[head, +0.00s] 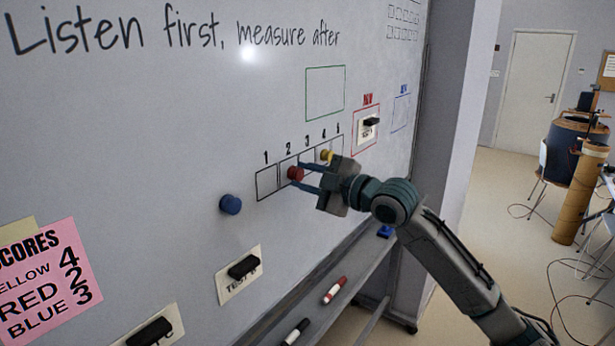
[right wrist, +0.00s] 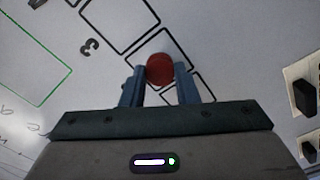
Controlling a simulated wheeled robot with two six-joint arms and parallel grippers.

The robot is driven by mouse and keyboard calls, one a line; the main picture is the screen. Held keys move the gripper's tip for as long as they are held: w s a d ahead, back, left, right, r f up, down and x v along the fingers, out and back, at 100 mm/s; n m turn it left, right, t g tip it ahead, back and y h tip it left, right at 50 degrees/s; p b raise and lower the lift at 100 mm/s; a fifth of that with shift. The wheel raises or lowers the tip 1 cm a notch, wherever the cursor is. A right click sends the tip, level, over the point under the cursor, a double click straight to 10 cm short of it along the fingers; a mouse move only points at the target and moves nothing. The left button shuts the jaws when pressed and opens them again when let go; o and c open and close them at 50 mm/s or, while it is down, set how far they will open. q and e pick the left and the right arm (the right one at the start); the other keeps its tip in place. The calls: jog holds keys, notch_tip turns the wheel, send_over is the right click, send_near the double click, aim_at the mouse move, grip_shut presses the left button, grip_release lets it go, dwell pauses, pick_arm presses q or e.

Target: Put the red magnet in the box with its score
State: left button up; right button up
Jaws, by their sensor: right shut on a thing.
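The red magnet (head: 295,174) is between the fingertips of my right gripper (head: 299,176), which is shut on it. It lies in front of the box marked 2 (head: 284,182) on the whiteboard. In the right wrist view the red magnet (right wrist: 160,68) shows between both fingers, over the box row. I cannot tell whether it touches the board. A pink score note (head: 45,280) at lower left reads yellow 4, red 2, blue 3. My left gripper is not in view.
The yellow magnet (head: 327,156) is by box 4, just beyond my gripper. The blue magnet (head: 231,204) sits on the board left of box 1. Black erasers or clips hold cards below, including one (head: 244,267). A tray with markers (head: 335,290) runs along the bottom.

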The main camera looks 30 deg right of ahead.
jog(key=shift+w+a, duration=0.1)
jog(key=shift+w, duration=0.2)
dwell(0.4)
jog(key=o, duration=0.9)
jog(key=shift+o, duration=0.6)
jog(key=o, duration=0.3)
